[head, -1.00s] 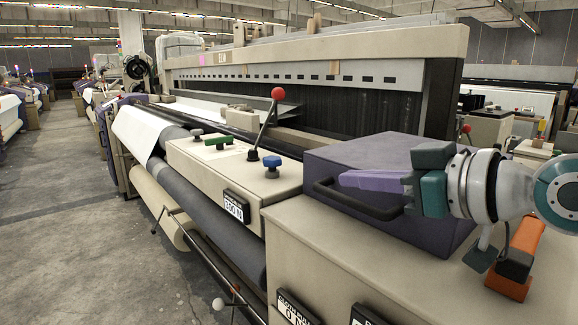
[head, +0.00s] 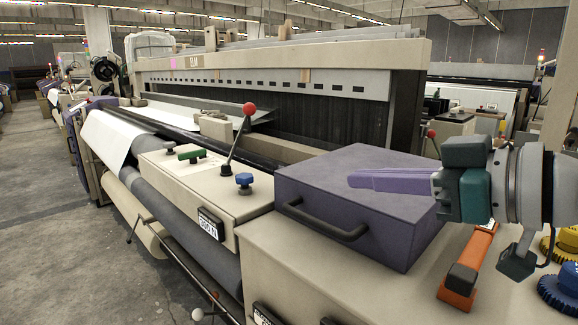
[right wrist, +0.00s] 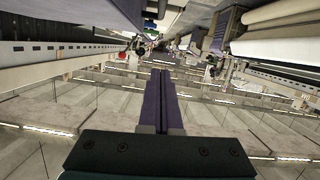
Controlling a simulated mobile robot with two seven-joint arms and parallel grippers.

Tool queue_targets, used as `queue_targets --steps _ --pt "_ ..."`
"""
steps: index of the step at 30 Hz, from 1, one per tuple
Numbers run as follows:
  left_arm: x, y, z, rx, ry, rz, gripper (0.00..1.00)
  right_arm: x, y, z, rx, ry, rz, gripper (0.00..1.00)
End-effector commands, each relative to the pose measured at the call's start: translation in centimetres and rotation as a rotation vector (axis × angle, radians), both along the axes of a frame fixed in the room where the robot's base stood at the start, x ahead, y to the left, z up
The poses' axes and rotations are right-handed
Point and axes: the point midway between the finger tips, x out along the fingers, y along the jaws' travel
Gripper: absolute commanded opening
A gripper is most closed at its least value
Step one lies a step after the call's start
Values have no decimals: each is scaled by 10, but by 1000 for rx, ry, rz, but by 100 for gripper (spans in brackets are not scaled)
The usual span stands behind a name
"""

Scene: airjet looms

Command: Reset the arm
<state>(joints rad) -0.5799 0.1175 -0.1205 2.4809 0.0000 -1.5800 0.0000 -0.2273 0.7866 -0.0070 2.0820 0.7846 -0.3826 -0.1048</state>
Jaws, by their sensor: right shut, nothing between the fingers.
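My right gripper (head: 352,180) comes in from the right in the head view, its purple fingers shut and empty. The fingers point left, in front of or above the purple box (head: 345,200) with a dark handle; the exact gap is hard to tell. In the right wrist view the two closed fingers (right wrist: 162,98) lie side by side with nothing between them. My left gripper is not in the head view.
The loom (head: 270,80) fills the middle. Its panel has a red-knobbed lever (head: 249,109), a blue knob (head: 244,180) and a green handle (head: 191,154). The floor (head: 60,240) at left is clear.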

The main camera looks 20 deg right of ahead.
Motion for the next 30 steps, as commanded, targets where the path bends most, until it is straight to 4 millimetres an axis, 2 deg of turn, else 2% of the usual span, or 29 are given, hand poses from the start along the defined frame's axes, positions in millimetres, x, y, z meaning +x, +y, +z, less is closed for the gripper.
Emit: queue_targets --steps 6,13,17,20,24,27,30 --pt "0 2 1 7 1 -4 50 -19 -7 4 0 2 0 0" --pt "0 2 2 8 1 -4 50 -24 -8 6 1 3 0 0" --pt "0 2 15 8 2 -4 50 -37 2 -6 -21 86 -3 0" --pt "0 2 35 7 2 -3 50 -63 19 -28 -68 248 -18 0" --pt "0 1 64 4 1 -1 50 -116 38 -54 -147 517 -75 0" --pt "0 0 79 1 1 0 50 -151 45 -61 -184 681 -131 0" --pt "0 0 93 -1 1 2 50 -185 50 -59 -210 834 -192 0"
